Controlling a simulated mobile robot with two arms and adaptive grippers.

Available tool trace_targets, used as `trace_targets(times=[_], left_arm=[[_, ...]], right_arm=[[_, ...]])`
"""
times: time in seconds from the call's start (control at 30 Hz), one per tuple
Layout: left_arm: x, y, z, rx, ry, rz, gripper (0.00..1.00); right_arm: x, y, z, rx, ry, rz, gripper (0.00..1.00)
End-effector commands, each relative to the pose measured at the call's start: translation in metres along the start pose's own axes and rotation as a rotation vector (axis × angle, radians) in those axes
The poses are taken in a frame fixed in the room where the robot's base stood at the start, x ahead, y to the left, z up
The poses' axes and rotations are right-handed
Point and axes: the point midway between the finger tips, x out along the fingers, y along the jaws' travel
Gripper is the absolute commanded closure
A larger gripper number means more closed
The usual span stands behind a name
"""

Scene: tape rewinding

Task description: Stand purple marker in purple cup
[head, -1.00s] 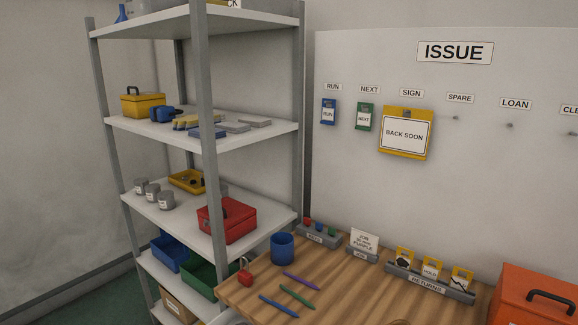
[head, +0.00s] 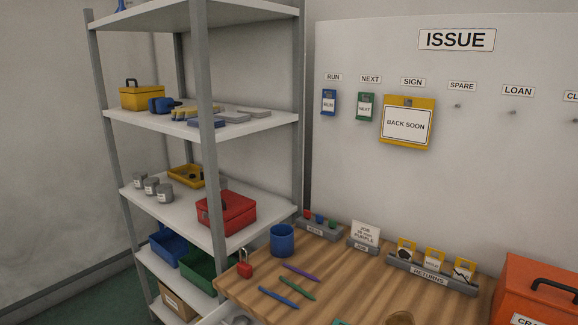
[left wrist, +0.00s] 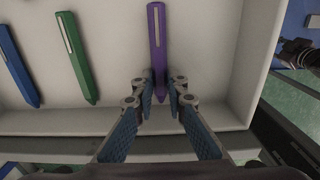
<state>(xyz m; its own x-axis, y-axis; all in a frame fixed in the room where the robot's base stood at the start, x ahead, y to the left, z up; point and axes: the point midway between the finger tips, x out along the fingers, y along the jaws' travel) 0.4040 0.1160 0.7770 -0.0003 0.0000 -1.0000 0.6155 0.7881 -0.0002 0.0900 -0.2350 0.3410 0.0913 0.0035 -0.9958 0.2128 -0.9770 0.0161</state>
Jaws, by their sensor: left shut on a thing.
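In the left wrist view a purple marker (left wrist: 157,35) with a pale clip strip lies over a white tray or drawer (left wrist: 215,95). My left gripper (left wrist: 160,82) is shut on its lower end; whether it is lifted I cannot tell. A green marker (left wrist: 78,60) and a blue marker (left wrist: 18,65) lie to its left. In the head view a purple pen (head: 300,272), a green pen and a blue pen lie on the wooden table. A blue cup (head: 282,240) stands upright behind them. I see no purple cup. Neither gripper shows in the head view.
A red padlock (head: 245,265) sits at the table's left edge. A grey rack, a job card (head: 366,233) and a returns rack (head: 430,272) line the back. An orange crate (head: 540,290) stands at right. Shelving (head: 205,150) rises at left. The table's middle is mostly clear.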

Motion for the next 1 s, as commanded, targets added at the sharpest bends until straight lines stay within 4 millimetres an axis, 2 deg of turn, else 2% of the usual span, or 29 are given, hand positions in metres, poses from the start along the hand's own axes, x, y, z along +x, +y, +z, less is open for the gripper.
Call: trace_targets(times=[0.57, 1.0], left_arm=[[-0.002, 0.000, 0.000, 0.000, -0.001, 0.000, 1.00], [-0.037, 0.000, 0.000, 0.000, -0.001, 0.001, 1.00]], right_arm=[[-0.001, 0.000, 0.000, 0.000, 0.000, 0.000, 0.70], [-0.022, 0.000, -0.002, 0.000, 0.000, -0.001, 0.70]])
